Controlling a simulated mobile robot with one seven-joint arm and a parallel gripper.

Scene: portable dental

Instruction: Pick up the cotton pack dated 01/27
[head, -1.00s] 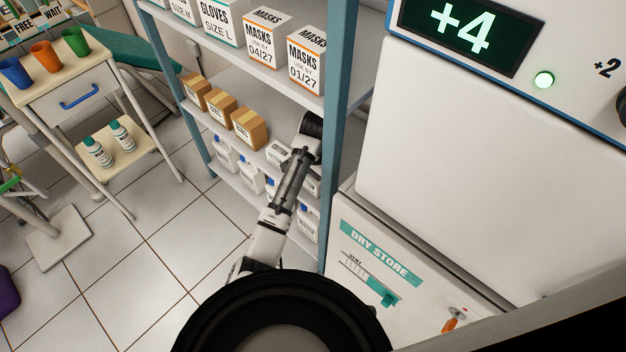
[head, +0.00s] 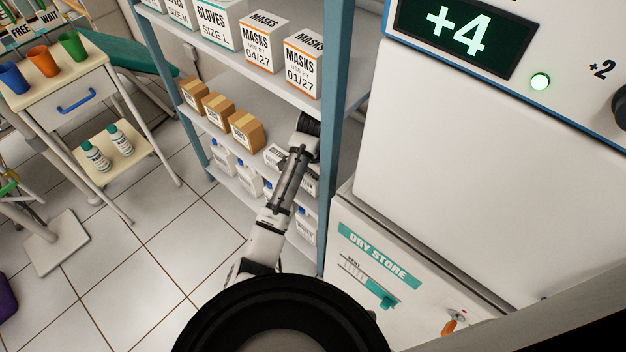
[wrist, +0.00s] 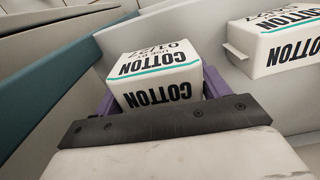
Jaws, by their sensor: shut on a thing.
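In the wrist view a white cotton pack (wrist: 155,72) with a teal stripe reads "COTTON" and "USE BY 01/27", upside down. My gripper (wrist: 160,88) has its purple fingers on either side of this pack and is shut on it. A second cotton pack (wrist: 275,45) lies to the right, apart from the gripper; its date is only partly legible. In the head view my arm reaches into the shelf unit and hides the held pack. A white pack (head: 274,155) shows just left of the arm there.
A teal shelf post (head: 338,150) stands close right of my arm, and the upper shelf with mask boxes (head: 262,42) is above. Brown cartons (head: 245,130) sit left on the same shelf. White bottles (head: 248,178) stand below. The dry store cabinet (head: 375,255) is at right.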

